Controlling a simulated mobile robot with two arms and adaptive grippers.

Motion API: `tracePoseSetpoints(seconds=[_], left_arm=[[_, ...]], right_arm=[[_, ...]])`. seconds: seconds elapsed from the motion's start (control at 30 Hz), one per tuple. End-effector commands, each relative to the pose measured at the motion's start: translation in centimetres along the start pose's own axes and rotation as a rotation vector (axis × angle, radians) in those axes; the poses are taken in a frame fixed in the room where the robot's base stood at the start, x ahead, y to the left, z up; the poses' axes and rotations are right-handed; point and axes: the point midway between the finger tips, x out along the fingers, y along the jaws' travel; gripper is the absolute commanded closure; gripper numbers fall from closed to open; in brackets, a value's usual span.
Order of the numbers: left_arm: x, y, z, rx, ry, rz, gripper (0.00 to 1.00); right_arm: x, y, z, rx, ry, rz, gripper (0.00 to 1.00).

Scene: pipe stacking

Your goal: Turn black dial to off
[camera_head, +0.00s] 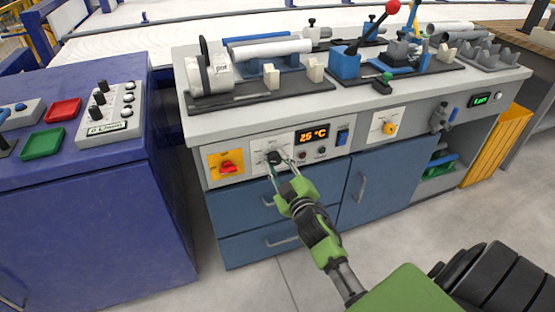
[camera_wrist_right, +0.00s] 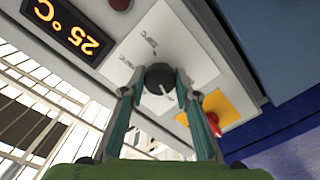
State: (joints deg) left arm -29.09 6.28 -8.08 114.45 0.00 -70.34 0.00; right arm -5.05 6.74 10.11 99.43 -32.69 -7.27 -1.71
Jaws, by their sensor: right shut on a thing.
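The black dial (camera_head: 274,158) sits on a white plate (camera_head: 256,147) on the front panel of the workbench, between the red switch and the temperature display. In the right wrist view, the dial (camera_wrist_right: 159,78) has a pale pointer line, and the small print on its plate is too blurred to read surely. My right gripper (camera_head: 276,166) reaches the dial from the front. In the right wrist view, the fingers of this gripper (camera_wrist_right: 158,86) are closed on the dial, one on each side. My left gripper is not in view.
A red switch on a yellow plate (camera_head: 226,164) is left of the dial. An orange display (camera_head: 312,134) reading 25 °C is right of it. A yellow knob (camera_head: 390,129) is farther right. Blue drawers (camera_head: 265,240) lie below; a blue cabinet (camera_head: 90,200) stands at the left.

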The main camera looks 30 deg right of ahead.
Motion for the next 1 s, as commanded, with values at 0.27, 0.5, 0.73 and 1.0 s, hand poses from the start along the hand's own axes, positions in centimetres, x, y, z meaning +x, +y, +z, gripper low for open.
tracePoseSetpoints(seconds=[0.27, 0.5, 0.73, 1.0], left_arm=[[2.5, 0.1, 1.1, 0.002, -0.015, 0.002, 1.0], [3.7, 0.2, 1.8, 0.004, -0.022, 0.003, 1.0], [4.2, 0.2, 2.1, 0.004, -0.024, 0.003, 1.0], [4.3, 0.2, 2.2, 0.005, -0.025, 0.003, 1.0]], right_arm=[[0.0, 0.1, -0.1, -0.262, -0.001, -0.001, 0.93], [0.0, 0.1, 0.0, -0.484, -0.001, -0.001, 0.93], [0.0, 0.1, 0.0, -0.665, 0.0, -0.001, 0.93], [0.0, 0.1, -0.1, -0.801, 0.001, -0.001, 0.93]])
